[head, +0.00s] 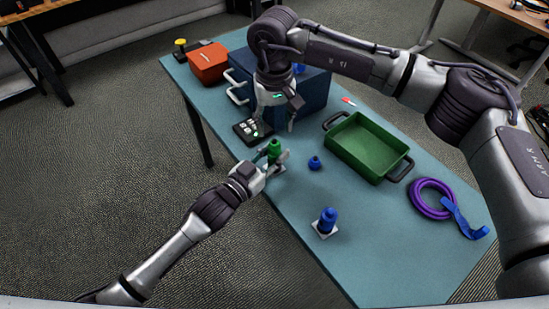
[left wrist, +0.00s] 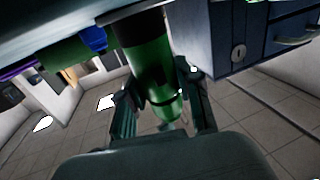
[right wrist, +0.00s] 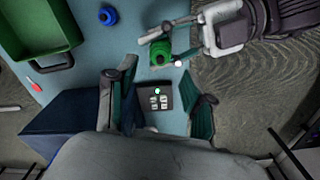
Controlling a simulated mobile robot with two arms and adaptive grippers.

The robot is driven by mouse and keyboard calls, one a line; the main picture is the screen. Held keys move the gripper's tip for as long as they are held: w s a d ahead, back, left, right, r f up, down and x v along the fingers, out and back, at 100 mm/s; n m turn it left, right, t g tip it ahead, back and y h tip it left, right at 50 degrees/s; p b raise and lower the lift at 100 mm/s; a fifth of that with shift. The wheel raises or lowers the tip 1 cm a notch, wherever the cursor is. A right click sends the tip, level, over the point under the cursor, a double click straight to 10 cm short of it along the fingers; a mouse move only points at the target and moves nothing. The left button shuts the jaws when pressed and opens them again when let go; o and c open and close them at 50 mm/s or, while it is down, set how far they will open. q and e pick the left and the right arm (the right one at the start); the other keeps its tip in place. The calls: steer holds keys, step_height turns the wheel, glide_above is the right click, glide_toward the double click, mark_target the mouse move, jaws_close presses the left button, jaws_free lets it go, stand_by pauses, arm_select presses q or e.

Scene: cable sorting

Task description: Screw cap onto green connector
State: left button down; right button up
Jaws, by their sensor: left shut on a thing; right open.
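The green connector (head: 274,150) stands upright near the table's left edge. My left gripper (head: 275,160) is shut around it from the side. The left wrist view shows the green body (left wrist: 150,70) between the fingers, with a dark ring and a lighter green part beyond it. I cannot tell whether that part is a separate cap. My right gripper (head: 275,123) is open and empty, pointing down beyond the connector. In the right wrist view, the green top (right wrist: 161,52) lies outside its fingers (right wrist: 162,104), and nothing is held between them.
A small black tray (head: 252,130) with white pieces lies below the right gripper. A blue cap (head: 314,163) and a blue connector (head: 327,222) stand nearby. A green bin (head: 367,147), purple cable (head: 427,199), blue toolbox (head: 314,95) and red box (head: 208,63) surround the open table.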

mark_target(275, 140)
step_height(275, 140, down, 7)
steer(key=shift+r, duration=0.1)
steer(key=shift+c, duration=0.2)
jaws_close()
steer(key=m, duration=1)
steer(key=shift+o, duration=0.6)
jaws_free()
